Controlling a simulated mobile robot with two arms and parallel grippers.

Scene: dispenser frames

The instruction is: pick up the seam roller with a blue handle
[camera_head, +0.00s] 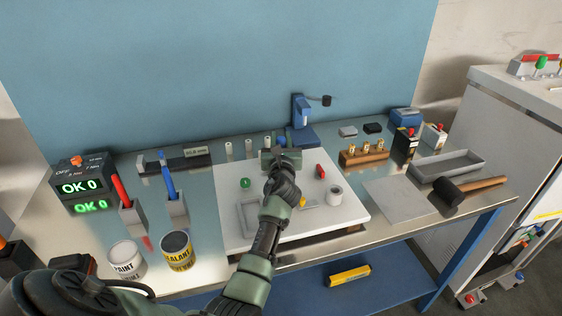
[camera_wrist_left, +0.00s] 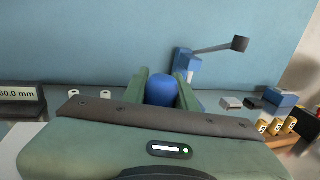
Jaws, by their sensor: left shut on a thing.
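My left gripper (camera_head: 281,155) is over the back part of the white board, in front of the blue press. In the left wrist view, its two green fingers stand on either side of a rounded blue handle (camera_wrist_left: 161,91) and are shut on it. This looks like the seam roller's handle; the rest of it is hidden by the gripper body. In the head view the gripper covers most of it, so I cannot tell whether it is lifted. My right gripper is not in view.
A white board (camera_head: 345,215) lies mid-table with a green ball (camera_head: 245,183) and a white ring (camera_head: 334,192). The blue press (camera_head: 302,132) stands behind. Cans (camera_head: 126,260) are at front left; a mallet (camera_head: 448,193) and grey tray (camera_head: 480,157) are right.

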